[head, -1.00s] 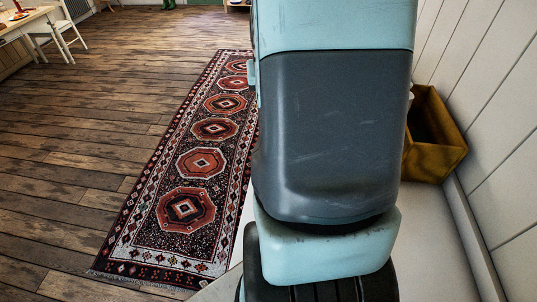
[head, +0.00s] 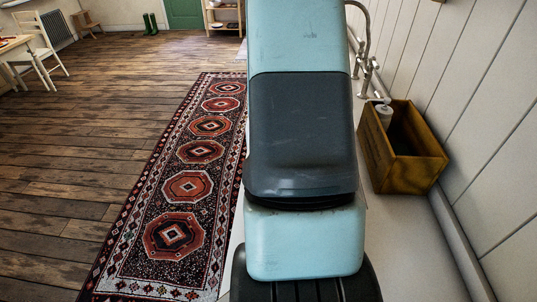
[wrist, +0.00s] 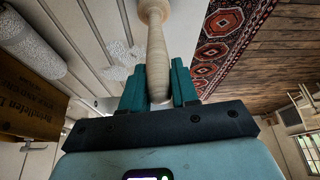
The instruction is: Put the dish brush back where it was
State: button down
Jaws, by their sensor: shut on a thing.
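The dish brush (wrist: 155,50) shows in the wrist view as a pale turned wooden handle with a wider knob at the top edge of the picture. My gripper (wrist: 158,82) is shut on this handle, with one teal finger on each side. The brush head is not clearly visible. In the head view my own arm fills the middle and hides the gripper and brush. A wooden box (head: 410,182) stands at the right by the panelled wall and also shows at the left of the wrist view (wrist: 25,100).
A whitish cylinder (head: 383,117) stands in the box; a textured white roll (wrist: 32,40) lies near the box in the wrist view. Metal pipework (head: 372,66) is behind the box. A patterned rug (head: 185,187) covers the wooden floor at left. A pale speckled surface (wrist: 112,62) is beside the handle.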

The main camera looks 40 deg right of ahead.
jog(key=shift+f, duration=0.15)
jog(key=c, duration=0.9)
grip_release()
jog(key=shift+o, duration=0.2)
jog(key=v, duration=1.2)
